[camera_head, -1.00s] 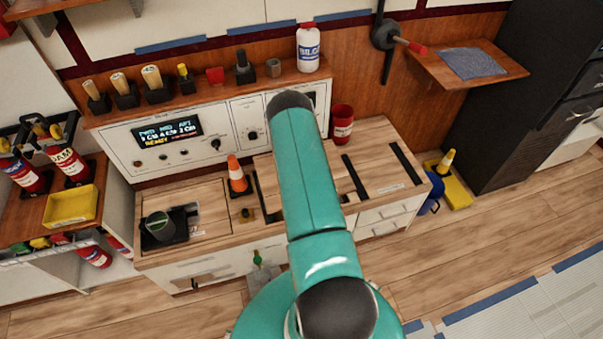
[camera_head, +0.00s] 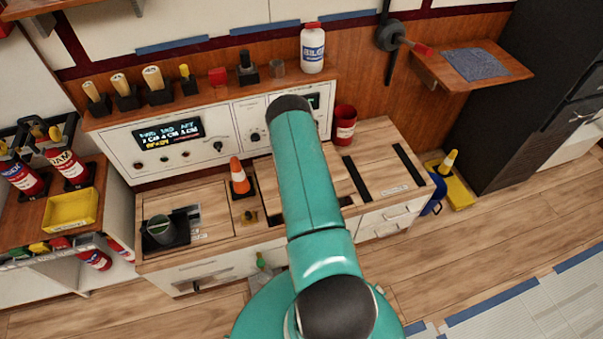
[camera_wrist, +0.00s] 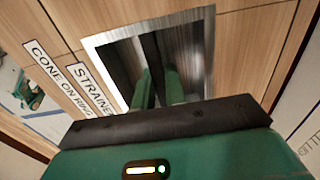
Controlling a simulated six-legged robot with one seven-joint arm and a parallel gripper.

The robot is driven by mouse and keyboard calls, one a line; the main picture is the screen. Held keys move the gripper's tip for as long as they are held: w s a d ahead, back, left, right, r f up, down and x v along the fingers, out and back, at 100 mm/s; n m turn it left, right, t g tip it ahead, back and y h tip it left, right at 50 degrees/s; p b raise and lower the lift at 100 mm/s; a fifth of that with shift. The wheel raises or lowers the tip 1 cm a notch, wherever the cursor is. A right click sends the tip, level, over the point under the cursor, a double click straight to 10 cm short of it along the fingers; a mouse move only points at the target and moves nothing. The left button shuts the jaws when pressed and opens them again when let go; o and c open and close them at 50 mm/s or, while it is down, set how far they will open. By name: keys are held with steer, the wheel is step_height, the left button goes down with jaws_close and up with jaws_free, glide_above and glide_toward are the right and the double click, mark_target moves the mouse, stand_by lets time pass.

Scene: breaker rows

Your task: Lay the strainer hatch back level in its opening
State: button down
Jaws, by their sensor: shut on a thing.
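My gripper (camera_wrist: 157,78) reaches its green fingers into a metal-lined recess (camera_wrist: 197,45) in pale wood and is shut on a dark bar there. The wood around the recess appears to be the strainer hatch (camera_wrist: 255,50). A STRAINER label (camera_wrist: 92,90) lies beside the recess. In the head view, my arm hides my gripper and much of the hatch (camera_head: 265,182), which shows as pale wood at the arm's left. It looks low, near the counter surface; I cannot tell whether it is fully level or seated.
An orange cone (camera_head: 239,178) stands left of my arm. A dark cup (camera_head: 160,230) sits at the counter's left, and a red can (camera_head: 345,126) at the back. A white bottle (camera_head: 312,50) stands on the shelf. The counter's right part, with black strips (camera_head: 408,165), is clear.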

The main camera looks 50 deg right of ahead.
steer(key=shift+d+f, duration=0.1)
steer(key=shift+f, duration=1.8)
steer(key=shift+w+f, duration=0.1)
steer(key=shift+f, duration=1.55)
steer(key=shift+f, duration=0.35)
steer(key=shift+f, duration=0.3)
steer(key=c, duration=1.5)
jaws_free()
steer(key=shift+o, duration=0.7)
steer(key=shift+f, duration=0.2)
step_height(320, 180, up, 14)
